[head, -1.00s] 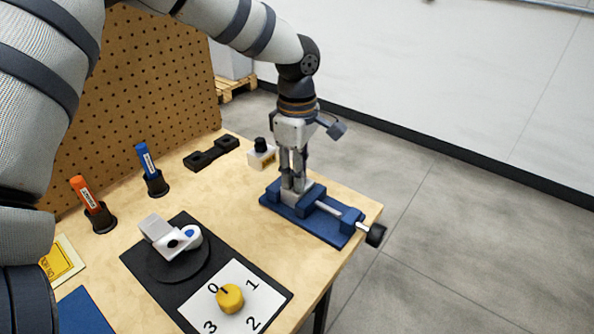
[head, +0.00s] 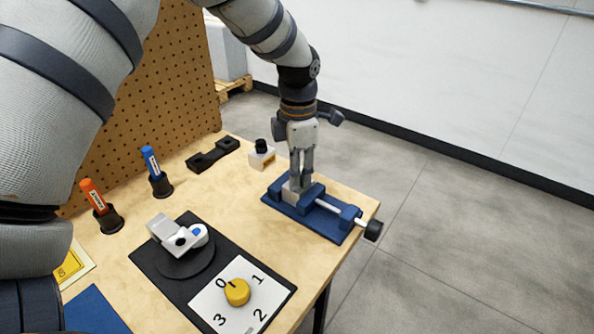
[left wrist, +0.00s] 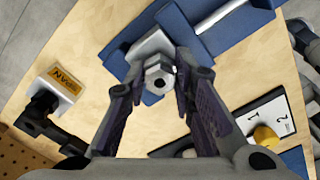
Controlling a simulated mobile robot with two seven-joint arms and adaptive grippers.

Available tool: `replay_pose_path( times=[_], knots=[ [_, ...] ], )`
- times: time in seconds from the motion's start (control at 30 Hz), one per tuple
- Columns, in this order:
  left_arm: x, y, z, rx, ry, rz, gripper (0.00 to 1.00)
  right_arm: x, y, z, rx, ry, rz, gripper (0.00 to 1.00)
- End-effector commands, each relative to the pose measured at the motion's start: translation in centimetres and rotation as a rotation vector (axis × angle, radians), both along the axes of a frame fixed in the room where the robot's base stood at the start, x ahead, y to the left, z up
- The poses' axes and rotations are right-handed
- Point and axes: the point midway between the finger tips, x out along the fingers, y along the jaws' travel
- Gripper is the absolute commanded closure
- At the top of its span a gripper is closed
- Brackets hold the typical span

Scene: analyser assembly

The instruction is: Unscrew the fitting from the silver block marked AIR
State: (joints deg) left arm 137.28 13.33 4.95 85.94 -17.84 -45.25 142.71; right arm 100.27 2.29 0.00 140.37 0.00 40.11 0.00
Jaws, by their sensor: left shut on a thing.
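A silver block (head: 291,196) sits clamped in a blue vise (head: 318,226) at the table's right end. No AIR marking can be read on it. My left gripper (head: 300,184) points straight down over the block. In the left wrist view, a silver hex fitting (left wrist: 158,82) with a dark bore stands on the silver block (left wrist: 150,46). My left gripper (left wrist: 160,100) is shut on this fitting, a finger on each side. In the head view the fingers hide the fitting. My right gripper is not in view.
A white block (head: 261,158) with a yellow label and black top stands behind the vise. A black holder (head: 213,154), pens in cups, a white clamp-like part (head: 178,234) and a yellow dial (head: 237,292) are to the left. The vise handle (head: 373,230) overhangs the table edge.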

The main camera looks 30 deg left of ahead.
Motion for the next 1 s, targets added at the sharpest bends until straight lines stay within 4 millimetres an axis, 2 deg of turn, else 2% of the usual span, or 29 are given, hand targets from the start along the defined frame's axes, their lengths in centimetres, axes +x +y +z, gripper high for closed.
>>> replay_pose_path(
  times=[0.07, 0.27, 0.53, 0.7, 0.93, 1.0],
  knots=[
    [0.04, 0.0, 0.02, 0.0, -0.001, 0.007, 1.0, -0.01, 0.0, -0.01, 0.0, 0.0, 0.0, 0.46],
    [0.05, -0.01, 0.04, 0.003, -0.003, 0.327, 1.0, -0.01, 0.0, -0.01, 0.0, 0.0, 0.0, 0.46],
    [0.05, -0.02, 0.04, 0.001, -0.003, 0.377, 1.0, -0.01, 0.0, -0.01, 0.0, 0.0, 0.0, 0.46],
    [0.06, -0.05, 0.05, 0.002, -0.003, 0.675, 1.0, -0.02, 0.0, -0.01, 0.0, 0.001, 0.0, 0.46],
    [0.05, -0.06, 0.06, -0.001, -0.003, 0.701, 1.0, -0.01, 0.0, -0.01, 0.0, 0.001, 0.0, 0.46],
    [0.04, -0.08, 0.0, 0.003, -0.001, 0.781, 1.0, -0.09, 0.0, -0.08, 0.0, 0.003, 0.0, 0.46]
  ],
)
